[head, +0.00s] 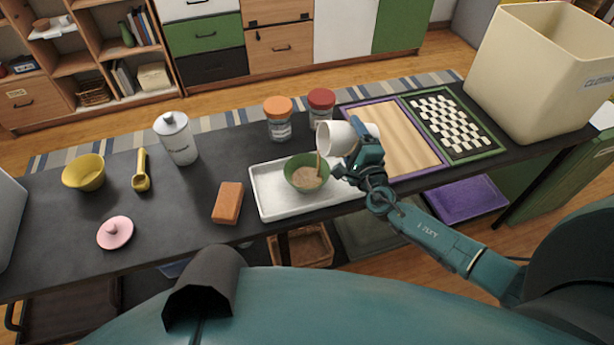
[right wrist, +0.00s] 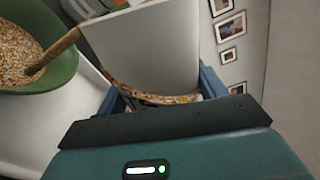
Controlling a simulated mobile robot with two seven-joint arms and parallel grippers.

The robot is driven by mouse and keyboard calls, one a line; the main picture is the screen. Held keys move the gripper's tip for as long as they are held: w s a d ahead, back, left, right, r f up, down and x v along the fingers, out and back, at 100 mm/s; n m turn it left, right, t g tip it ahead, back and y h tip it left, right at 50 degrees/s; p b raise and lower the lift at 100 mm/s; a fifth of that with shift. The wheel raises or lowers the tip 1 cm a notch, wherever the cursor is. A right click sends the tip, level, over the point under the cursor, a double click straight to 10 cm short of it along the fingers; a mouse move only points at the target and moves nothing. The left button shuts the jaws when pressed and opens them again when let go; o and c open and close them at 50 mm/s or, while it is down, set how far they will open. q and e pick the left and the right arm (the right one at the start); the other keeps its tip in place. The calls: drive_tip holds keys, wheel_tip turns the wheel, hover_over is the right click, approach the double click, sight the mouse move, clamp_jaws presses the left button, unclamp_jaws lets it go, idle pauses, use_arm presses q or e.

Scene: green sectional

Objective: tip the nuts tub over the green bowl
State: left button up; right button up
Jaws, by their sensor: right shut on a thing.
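The white nuts tub (head: 336,138) is tilted on its side, mouth to the left, above the green bowl (head: 291,174). My right gripper (head: 364,152) is shut on the tub. A thin brown stream (head: 318,162) runs from the tub's mouth into the bowl. In the right wrist view the tub (right wrist: 155,48) sits between the fingers, and the bowl (right wrist: 62,72) at left holds many small tan pieces where the stream lands. The bowl stands upright on a white tray (head: 268,205). My left gripper is not in view.
An orange-lidded jar (head: 278,120) and a red-lidded jar (head: 321,100) stand behind the tray. A purple-framed board (head: 402,150) lies right, an orange-brown block (head: 228,203) left. A large cream bin (head: 540,70) stands far right.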

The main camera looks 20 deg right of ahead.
drive_tip(key=shift+r, duration=0.15)
idle(0.4)
drive_tip(key=shift+p, duration=0.35)
drive_tip(key=shift+r+n, duration=0.2)
drive_tip(key=shift+n, duration=0.2)
drive_tip(key=shift+p, duration=0.4)
drive_tip(key=shift+a, duration=0.1)
drive_tip(key=shift+r, duration=0.1)
drive_tip(key=shift+r+n+p, duration=0.15)
drive_tip(key=shift+n+p, duration=0.15)
drive_tip(key=shift+p, duration=0.15)
